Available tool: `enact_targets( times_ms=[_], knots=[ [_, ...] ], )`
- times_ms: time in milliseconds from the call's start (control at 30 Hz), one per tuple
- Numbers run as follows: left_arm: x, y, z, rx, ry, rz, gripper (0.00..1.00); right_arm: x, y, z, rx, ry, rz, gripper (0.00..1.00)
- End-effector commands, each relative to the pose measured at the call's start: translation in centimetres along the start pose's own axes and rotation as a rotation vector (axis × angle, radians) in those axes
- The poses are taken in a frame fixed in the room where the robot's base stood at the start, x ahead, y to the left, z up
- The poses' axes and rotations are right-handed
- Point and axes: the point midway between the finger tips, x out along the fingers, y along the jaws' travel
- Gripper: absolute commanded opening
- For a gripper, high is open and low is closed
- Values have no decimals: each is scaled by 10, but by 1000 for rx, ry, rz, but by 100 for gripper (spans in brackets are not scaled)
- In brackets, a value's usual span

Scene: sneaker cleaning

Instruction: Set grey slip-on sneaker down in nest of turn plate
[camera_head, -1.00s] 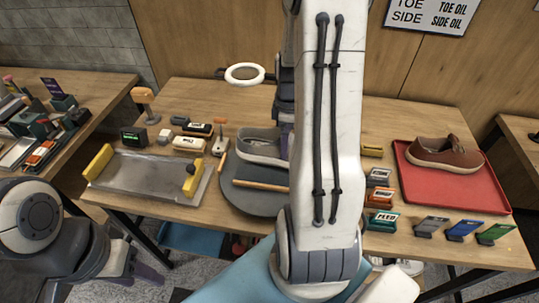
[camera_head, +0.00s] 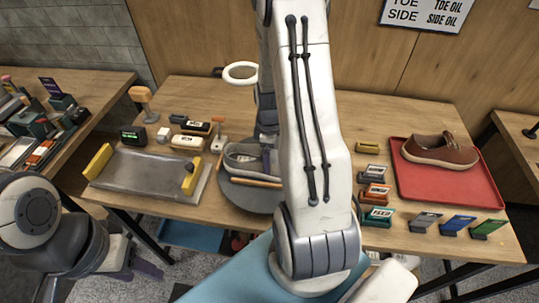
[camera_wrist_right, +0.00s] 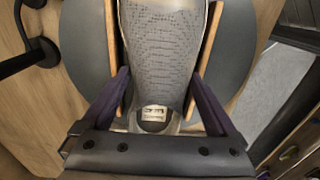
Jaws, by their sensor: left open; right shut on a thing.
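The grey slip-on sneaker (camera_head: 243,160) is at the turn plate (camera_head: 247,198), between its wooden rails; one rail (camera_head: 256,183) shows along the front. In the right wrist view the sneaker (camera_wrist_right: 165,55) lies lengthwise between two rails, over the dark round plate (camera_wrist_right: 85,55). My right gripper (camera_wrist_right: 165,108) is shut on the sneaker, one purple finger on each side. Its fingers are mostly hidden by my arm in the head view. I cannot tell whether the sole touches the plate. My left gripper (camera_head: 147,268) is open and empty, low at the left, off the table.
A metal tray (camera_head: 140,175) with yellow end blocks lies left of the plate. Brushes (camera_head: 188,142) and a ring lamp (camera_head: 240,72) stand behind. Right are several small labelled boxes (camera_head: 376,194) and a red tray (camera_head: 440,188) with a brown shoe (camera_head: 438,150).

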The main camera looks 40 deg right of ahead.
Motion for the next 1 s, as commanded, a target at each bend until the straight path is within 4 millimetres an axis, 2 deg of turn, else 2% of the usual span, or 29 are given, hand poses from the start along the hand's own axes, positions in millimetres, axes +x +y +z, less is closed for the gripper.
enact_targets(
  times_ms=[267, 433, 567, 800, 1000],
  knots=[
    [0, 0, 0, 0, 0, 0, 50, 0, 0, 0, 0, 0, 0, 100],
    [1, 0, 0, 0, 0, 0, 50, -11, 1, 0, 0, 1, 3, 100],
    [5, 0, 0, 0, 0, 0, 50, -34, 2, -1, 0, 3, 7, 100],
    [11, -1, 1, 1, 0, 0, 50, -86, 2, 0, 0, 2, 6, 100],
    [14, -1, 1, 1, 0, 0, 50, -114, 1, 0, 0, 1, 2, 100]
  ],
)
